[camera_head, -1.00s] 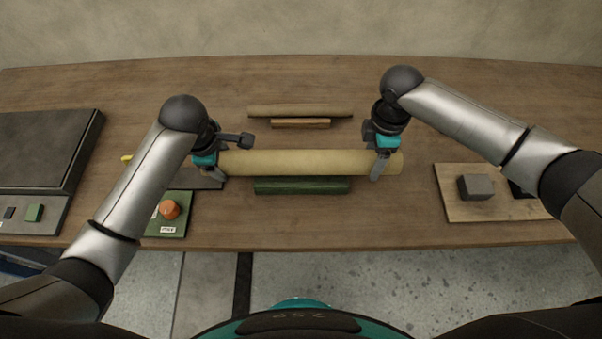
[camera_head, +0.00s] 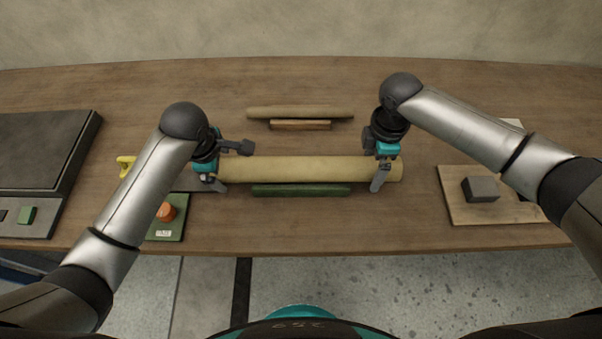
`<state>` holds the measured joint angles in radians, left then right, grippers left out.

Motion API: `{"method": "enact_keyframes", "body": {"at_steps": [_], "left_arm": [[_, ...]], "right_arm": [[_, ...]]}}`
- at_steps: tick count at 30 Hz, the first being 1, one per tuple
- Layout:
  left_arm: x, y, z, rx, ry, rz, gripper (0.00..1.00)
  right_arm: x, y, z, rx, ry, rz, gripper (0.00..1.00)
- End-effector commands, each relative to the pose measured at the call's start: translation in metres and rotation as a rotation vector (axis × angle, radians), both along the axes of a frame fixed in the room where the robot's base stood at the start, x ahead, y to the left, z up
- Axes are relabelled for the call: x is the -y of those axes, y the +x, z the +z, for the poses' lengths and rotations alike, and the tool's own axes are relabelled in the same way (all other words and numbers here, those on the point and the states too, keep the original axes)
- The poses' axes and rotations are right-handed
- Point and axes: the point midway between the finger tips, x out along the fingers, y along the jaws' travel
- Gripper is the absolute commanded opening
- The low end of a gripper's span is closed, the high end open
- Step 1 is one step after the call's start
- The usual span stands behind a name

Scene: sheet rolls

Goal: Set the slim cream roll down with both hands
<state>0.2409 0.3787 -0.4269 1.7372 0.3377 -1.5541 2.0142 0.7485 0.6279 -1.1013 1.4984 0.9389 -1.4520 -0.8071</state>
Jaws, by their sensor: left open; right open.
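A long cream roll (camera_head: 300,169) lies left to right in the middle of the table, directly behind and partly over a dark green holder (camera_head: 300,191). Whether it rests fully on the holder I cannot tell. My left gripper (camera_head: 232,166) is open around the roll's left end, one finger behind and one in front. My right gripper (camera_head: 375,163) is open near the right end, with its front finger pointing down before the roll. The roll's far left tip is hidden by the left gripper. A thinner tan roll (camera_head: 300,112) lies further back above a wooden holder (camera_head: 300,125).
At left are a grey-black machine (camera_head: 40,150), a yellow item (camera_head: 125,163) and a green plate (camera_head: 170,230) with an orange knob (camera_head: 166,211). At right a wooden board (camera_head: 462,207) carries a grey block (camera_head: 481,189). The table between the two rolls is clear.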

Motion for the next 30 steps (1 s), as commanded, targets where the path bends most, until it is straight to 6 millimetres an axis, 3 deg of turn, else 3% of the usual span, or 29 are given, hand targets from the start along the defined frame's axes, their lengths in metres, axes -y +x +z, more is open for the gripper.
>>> {"method": "enact_keyframes", "body": {"at_steps": [8,21,30], "left_arm": [[0.000,-0.002,0.012,0.002,-0.001,0.000,1.00],[0.000,-0.023,0.089,0.004,-0.002,-0.001,1.00],[0.000,-0.030,0.115,0.000,-0.001,0.000,1.00]], "right_arm": [[0.000,0.000,0.000,0.000,0.000,0.000,1.00],[0.000,0.000,0.000,0.000,0.000,0.000,1.00],[0.000,0.000,0.001,0.001,0.000,0.000,1.00]]}}
